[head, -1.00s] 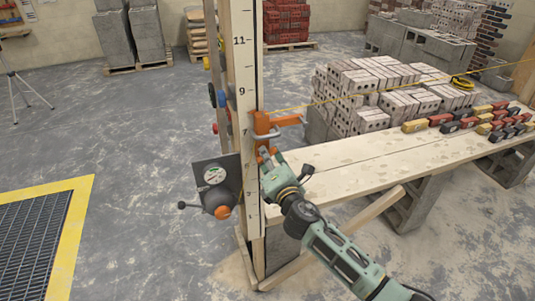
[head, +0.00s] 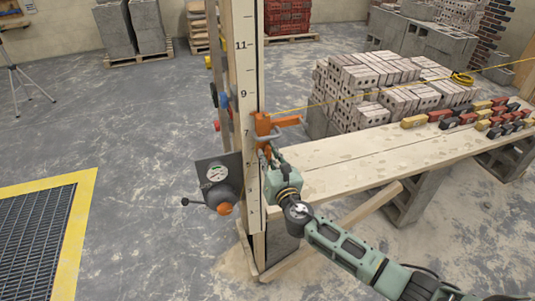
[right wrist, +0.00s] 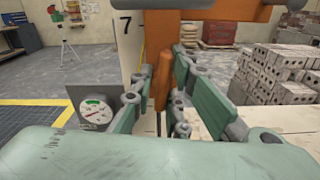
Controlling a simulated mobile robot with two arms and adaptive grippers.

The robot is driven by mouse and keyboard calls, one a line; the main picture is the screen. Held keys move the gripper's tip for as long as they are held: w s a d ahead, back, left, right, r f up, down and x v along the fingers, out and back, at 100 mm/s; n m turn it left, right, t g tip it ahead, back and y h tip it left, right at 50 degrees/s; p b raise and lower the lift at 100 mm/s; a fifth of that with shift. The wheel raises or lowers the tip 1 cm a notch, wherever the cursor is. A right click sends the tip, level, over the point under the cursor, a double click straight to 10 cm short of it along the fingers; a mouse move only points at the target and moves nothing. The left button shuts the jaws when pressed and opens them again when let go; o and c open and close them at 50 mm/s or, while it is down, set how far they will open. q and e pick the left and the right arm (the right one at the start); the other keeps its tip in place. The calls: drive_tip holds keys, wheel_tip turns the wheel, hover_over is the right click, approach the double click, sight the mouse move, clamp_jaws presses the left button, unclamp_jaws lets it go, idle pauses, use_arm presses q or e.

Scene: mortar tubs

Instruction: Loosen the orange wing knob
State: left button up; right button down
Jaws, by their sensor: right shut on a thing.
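The orange clamp (head: 263,124) sits on the tall wooden post near the 7 mark, with its arm reaching right. Below it, the orange wing knob (right wrist: 163,82) shows in the right wrist view as an upright bar between the fingers. My right gripper (head: 267,155) is just under the clamp in the head view, where its fingers largely hide the knob. In the right wrist view my right gripper (right wrist: 160,92) is shut on the knob, with a finger on each side. My left gripper is not in view.
A dark plate with a dial gauge (head: 217,173) and an orange-tipped part stands left of the post, close to my right gripper. A plank bench (head: 345,158) extends right, with stacked bricks (head: 350,90) behind it. A yellow line (head: 310,103) runs right from the clamp.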

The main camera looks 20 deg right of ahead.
drive_tip(key=shift+n, duration=0.7)
drive_tip(key=shift+f+p, duration=0.1)
drive_tip(key=shift+p, duration=0.2)
drive_tip(key=c, duration=1.7)
unclamp_jaws()
drive_tip(key=s, duration=1.2)
drive_tip(key=shift+d, duration=0.2)
